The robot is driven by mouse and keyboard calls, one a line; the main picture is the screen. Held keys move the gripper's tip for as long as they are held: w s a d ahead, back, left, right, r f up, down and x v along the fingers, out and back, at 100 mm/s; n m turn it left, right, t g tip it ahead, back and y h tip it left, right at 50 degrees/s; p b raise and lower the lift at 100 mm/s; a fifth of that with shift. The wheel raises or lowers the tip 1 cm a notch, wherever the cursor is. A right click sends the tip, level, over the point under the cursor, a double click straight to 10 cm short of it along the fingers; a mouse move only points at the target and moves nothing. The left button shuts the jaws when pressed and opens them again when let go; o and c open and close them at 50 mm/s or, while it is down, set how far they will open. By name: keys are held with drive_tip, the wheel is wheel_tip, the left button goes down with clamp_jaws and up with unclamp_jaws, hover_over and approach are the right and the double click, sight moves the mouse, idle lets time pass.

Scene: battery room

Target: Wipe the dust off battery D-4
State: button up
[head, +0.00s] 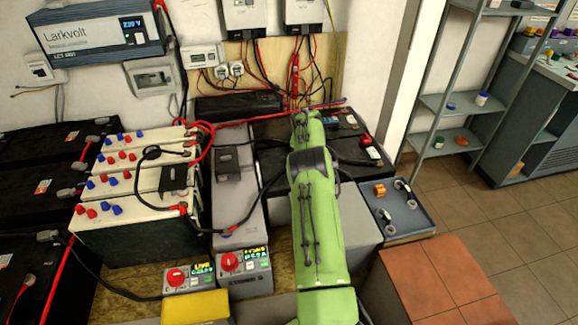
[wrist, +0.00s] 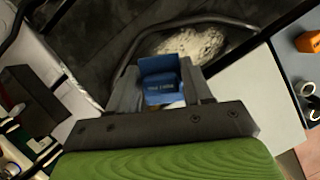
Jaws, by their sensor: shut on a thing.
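In the wrist view my gripper (wrist: 160,88) is shut on a small blue object (wrist: 158,68) with pale lettering. Its two grey fingers stand on either side of it. Beyond it lies a black battery top (wrist: 110,35) with a pale, whitish patch of dust (wrist: 195,42). The blue object is just on the near side of the patch; I cannot tell whether it touches the battery. In the head view my green arm reaches over a black battery (head: 272,165) at the back and hides part of it. I cannot read a D-4 label.
A dark cable (wrist: 190,20) arches close around the dust patch. A blue-grey tray (head: 400,222) with an orange item stands right of the arm. Cream batteries (head: 130,215) with red and blue caps stand left. Two control boxes (head: 245,268) stand in front. Tiled floor is clear at right.

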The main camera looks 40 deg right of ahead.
drive_tip(key=shift+d, duration=0.15)
drive_tip(key=shift+f+b, duration=1.85)
drive_tip(key=shift+f, duration=1.1)
drive_tip(key=shift+f+b, duration=0.75)
drive_tip(key=shift+f, duration=0.3)
